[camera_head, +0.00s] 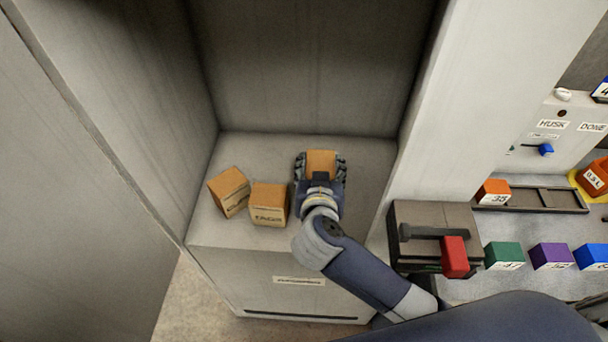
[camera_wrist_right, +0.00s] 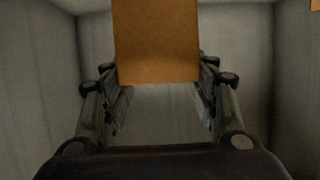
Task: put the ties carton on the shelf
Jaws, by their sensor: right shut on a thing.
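A plain-looking brown carton (camera_head: 321,163) is between the fingers of my right gripper (camera_head: 320,170), over the right part of the shelf (camera_head: 372,170) in the alcove. In the right wrist view the carton (camera_wrist_right: 157,40) sits between the two fingers, which are shut on it. I cannot read a label on it. I cannot tell whether it touches the shelf surface. Two more brown cartons stand to the left on the shelf: one (camera_head: 268,206) with a printed label too small to read, and one turned askew (camera_head: 229,192). My left gripper is not in view.
The alcove has side walls and a back wall (camera_head: 310,70) close around the gripper. At the right, a counter holds a grey box with a red block (camera_head: 454,257), green (camera_head: 503,256), purple (camera_head: 551,256) and orange blocks (camera_head: 493,191), and a switch panel. Shelf space behind the cartons is clear.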

